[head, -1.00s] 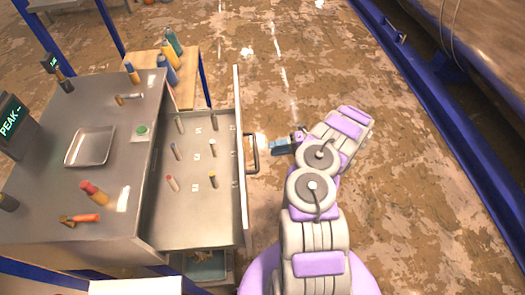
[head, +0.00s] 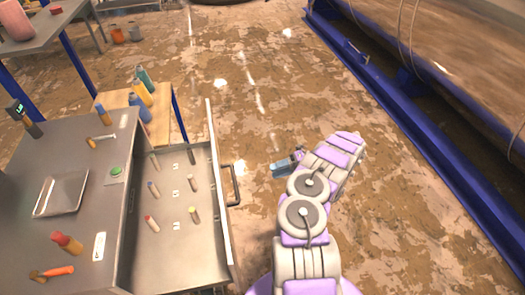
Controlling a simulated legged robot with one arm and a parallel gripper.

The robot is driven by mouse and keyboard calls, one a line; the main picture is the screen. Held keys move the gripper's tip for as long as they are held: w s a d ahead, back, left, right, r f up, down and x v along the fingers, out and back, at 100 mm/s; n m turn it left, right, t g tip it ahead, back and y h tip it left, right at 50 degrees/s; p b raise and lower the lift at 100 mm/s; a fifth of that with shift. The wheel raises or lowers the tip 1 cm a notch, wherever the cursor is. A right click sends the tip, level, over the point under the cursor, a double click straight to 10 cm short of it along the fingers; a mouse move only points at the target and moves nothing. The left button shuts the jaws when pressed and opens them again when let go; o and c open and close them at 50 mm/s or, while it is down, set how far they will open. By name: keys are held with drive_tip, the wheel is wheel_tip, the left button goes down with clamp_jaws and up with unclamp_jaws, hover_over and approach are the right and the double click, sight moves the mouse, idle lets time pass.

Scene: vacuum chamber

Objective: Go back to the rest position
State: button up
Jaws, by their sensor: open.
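My gripper (head: 284,164) is at the end of my folded purple and white arm, right of the open drawer (head: 172,236). Its blue fingers point left toward the drawer handle (head: 232,184), with a gap between them and the handle. The fingers are small and partly blurred, and nothing shows held in them. The drawer is pulled out of the metal workbench (head: 100,195) and holds several small screwdriver-like tools in rows.
Several bottles stand on a wooden table (head: 172,125) behind. A blue rail (head: 375,95) runs along the right. Floor between is clear.

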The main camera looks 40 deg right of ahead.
drive_tip(key=w+a+r+n+g, duration=0.3)
drive_tip(key=a+r+n+g, duration=0.4)
drive_tip(key=a+r+n, duration=1.1)
drive_tip(key=s+a+r+n+g+h, duration=0.1)
drive_tip(key=s+a+r+n+h, duration=0.1)
drive_tip(key=s+a+r, duration=0.3)
drive_tip(key=s+a+r+n+g+h, duration=0.1)
drive_tip(key=a+r+n+h, duration=0.15)
drive_tip(key=a, duration=0.35)
drive_tip(key=s+a+r+n+h, duration=0.15)
drive_tip(key=s+n+h, duration=0.25)
drive_tip(key=s+n, duration=0.6)
drive_tip(key=s+a+r+n+h, duration=0.15)
drive_tip(key=s+n+h, duration=0.4)
drive_tip(key=s, duration=0.85)
drive_tip(key=s+d+f+n+t+b, duration=0.1)
drive_tip(key=s+d+f+n+b, duration=0.1)
drive_tip(key=f+b, duration=0.7)
drive_tip(key=shift+s+d+f, duration=0.35)
drive_tip(key=shift+s+f, duration=0.2)
